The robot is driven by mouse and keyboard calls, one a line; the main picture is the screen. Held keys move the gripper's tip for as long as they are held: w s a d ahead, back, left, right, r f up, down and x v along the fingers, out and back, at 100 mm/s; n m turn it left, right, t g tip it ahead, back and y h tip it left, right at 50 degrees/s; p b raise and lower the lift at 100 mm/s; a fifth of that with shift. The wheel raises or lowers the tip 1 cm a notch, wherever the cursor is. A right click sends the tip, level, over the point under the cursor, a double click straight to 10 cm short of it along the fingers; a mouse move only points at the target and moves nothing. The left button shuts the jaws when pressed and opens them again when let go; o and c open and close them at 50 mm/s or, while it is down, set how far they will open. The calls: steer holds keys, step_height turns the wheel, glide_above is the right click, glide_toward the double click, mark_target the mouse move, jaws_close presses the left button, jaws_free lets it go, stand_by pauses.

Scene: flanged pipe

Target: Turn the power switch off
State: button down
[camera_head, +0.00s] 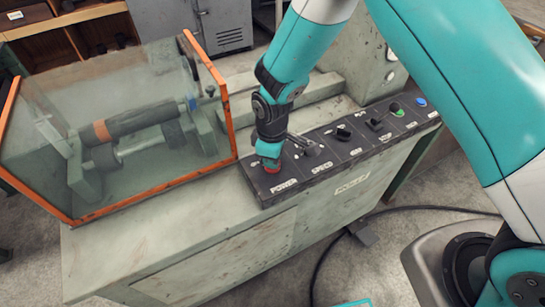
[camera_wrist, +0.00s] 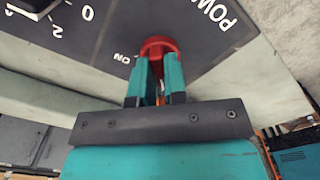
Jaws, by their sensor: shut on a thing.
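The power switch is a red knob (camera_wrist: 158,46) at the end of a dark control panel, beside the "POWER" lettering. In the wrist view my gripper (camera_wrist: 157,72) has its two teal fingers closed on the near side of the red knob, with the "ON" marking just to the left of it. In the head view the red knob (camera_head: 271,167) shows only partly beneath my gripper (camera_head: 270,158), which reaches down to it from above. The fingertips cover part of the knob, so I cannot tell which way it points.
The panel (camera_head: 345,155) also carries a speed knob (camera_head: 312,148), black switches, a green button (camera_head: 396,108) and a blue button (camera_head: 420,102). A clear guard with an orange frame (camera_head: 229,125) stands close left of my gripper, over rollers. A cable (camera_head: 420,208) lies on the floor.

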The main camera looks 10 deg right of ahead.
steer(key=shift+r, duration=0.1)
steer(key=c, duration=1.2)
jaws_free()
steer(key=shift+o, duration=0.2)
step_height(320, 180, up, 17)
steer(key=b, duration=0.2)
steer(key=shift+r, duration=0.2)
steer(key=s+d+r+m+y, duration=0.1)
steer(key=s+d+r+m, duration=0.1)
steer(key=s, duration=0.5)
steer(key=s+d+r+m+y, duration=0.1)
steer(key=s+d+r, duration=0.1)
steer(key=s+r, duration=0.2)
steer(key=s+d+r+m+y, duration=0.2)
steer(key=s+r, duration=0.1)
steer(key=s, duration=0.7)
steer(key=shift+d+r+m, duration=0.3)
steer(key=shift+d+r, duration=0.05)
steer(key=shift+r, duration=0.05)
